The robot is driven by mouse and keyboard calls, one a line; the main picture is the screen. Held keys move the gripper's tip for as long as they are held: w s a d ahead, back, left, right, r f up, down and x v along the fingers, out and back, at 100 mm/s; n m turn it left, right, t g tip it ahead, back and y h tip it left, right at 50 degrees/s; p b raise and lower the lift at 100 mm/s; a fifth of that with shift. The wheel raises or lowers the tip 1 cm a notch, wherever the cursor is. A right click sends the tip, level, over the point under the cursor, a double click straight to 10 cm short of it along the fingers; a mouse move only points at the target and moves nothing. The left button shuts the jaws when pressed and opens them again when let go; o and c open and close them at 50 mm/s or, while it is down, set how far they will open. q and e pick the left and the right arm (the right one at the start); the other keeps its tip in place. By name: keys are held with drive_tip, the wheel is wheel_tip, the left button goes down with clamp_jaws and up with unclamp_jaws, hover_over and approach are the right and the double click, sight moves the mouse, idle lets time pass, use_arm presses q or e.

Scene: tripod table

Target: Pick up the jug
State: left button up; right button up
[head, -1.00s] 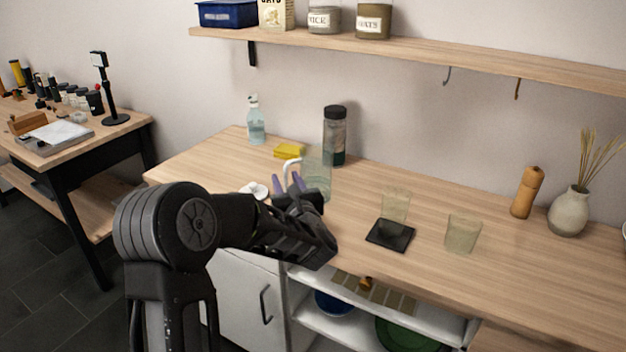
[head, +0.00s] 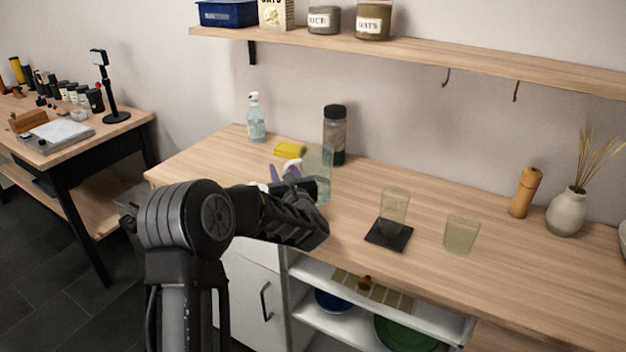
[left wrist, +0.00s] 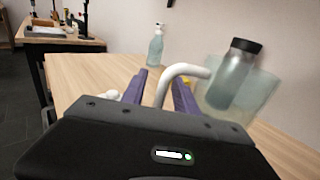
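The jug (head: 320,180) is clear, pale green glass and stands upright on the wooden counter. Its white curved handle (left wrist: 182,71) is on the left side of the jug (left wrist: 252,98) in the left wrist view. My left gripper (head: 283,172) is at the handle side of the jug. In the left wrist view its two purple fingers (left wrist: 160,90) are apart, with the handle showing between them. Whether they touch it I cannot tell. My left arm hides part of the handle and the lower jug in the head view. My right gripper is not in view.
A dark-capped bottle (head: 334,135) stands just behind the jug. A yellow sponge (head: 289,150) and spray bottle (head: 256,118) are behind to the left.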

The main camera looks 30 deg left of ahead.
use_arm(q)
drive_tip(key=shift+c, duration=0.4)
clamp_jaws()
drive_tip(key=shift+r, duration=0.1)
idle(0.8)
